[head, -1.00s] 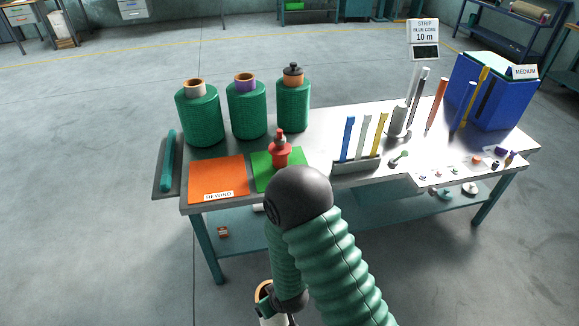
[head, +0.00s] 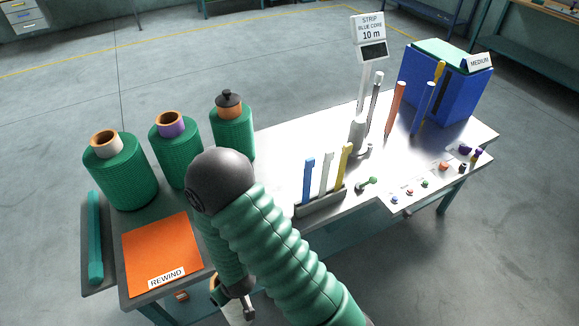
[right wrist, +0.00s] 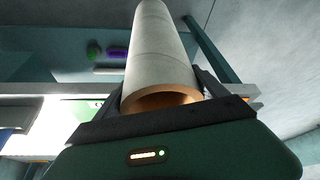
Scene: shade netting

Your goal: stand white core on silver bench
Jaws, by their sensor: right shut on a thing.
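The white core (right wrist: 162,45) is a pale tube with a brown cardboard inside, held between the dark fingers of my right gripper (right wrist: 163,90) in the right wrist view. In the head view, part of the core (head: 238,313) shows at the bottom below my right arm, beside the front edge of the bench. The silver bench (head: 285,140) has a bright metal top and spans the head view. My arm hides part of its front and left middle. My left gripper is not in view.
Several green rolls (head: 121,172) stand at the bench's back left, near an orange REWIND mat (head: 163,250). A rack of upright strips (head: 322,203), a sign post (head: 368,40) and a blue box (head: 445,85) stand further right. Bare top shows behind the rack.

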